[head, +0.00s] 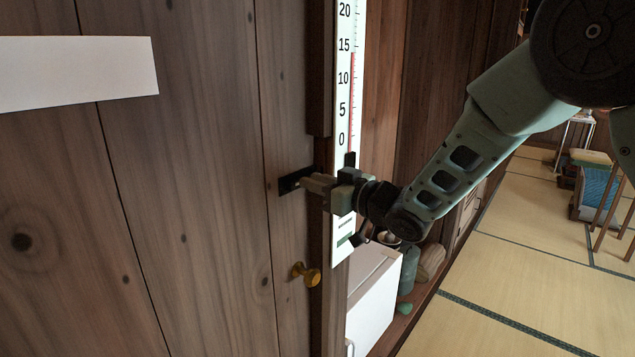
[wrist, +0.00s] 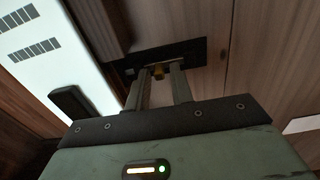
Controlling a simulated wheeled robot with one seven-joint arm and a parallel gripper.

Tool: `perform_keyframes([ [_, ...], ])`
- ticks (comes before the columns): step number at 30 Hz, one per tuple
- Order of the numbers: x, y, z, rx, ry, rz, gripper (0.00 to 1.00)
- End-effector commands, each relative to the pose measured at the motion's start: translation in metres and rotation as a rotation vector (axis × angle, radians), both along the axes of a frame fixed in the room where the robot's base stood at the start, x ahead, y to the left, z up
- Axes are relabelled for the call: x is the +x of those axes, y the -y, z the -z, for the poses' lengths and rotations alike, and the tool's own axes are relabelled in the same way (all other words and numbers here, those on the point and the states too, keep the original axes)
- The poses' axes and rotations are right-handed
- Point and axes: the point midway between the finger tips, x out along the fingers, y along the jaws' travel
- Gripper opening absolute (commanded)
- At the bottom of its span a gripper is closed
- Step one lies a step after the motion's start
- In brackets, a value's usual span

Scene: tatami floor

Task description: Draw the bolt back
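The bolt's black plate (head: 290,181) is fixed to the wooden door (head: 200,200) near its right edge. It shows better in the wrist view (wrist: 192,52), with a small brass knob (wrist: 157,71) on it. My gripper (head: 308,184) reaches in from the right and faces the plate. In the wrist view, my gripper's fingertips (wrist: 161,72) stand apart at the plate, one on each side of the brass knob. A narrow gap seems to show between the knob and the right finger. In the head view the gripper hides most of the bolt.
A round brass door knob (head: 306,274) sits below the bolt. A white thermometer board (head: 345,100) stands just right of the door edge. A white box (head: 374,307) stands below my gripper. A blank white strip (head: 75,73) is at upper left. Open tatami (head: 520,270) lies to the right.

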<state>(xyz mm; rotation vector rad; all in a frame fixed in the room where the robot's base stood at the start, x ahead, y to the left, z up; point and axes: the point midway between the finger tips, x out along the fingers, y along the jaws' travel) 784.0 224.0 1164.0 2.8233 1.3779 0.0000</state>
Motion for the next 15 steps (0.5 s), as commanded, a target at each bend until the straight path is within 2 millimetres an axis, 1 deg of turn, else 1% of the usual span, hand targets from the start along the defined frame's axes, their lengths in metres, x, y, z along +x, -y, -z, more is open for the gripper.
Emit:
perform_keyframes([
  [1,0.000,0.000,0.000,0.000,0.000,0.000,0.08],
  [2,0.000,0.000,0.000,0.000,0.000,0.000,0.00],
  [8,-0.001,-0.001,0.000,0.001,0.001,0.000,0.00],
  [12,-0.009,-0.006,0.003,0.001,0.000,0.000,0.00],
  [15,-0.014,-0.011,0.001,0.001,0.002,-0.002,0.00],
])
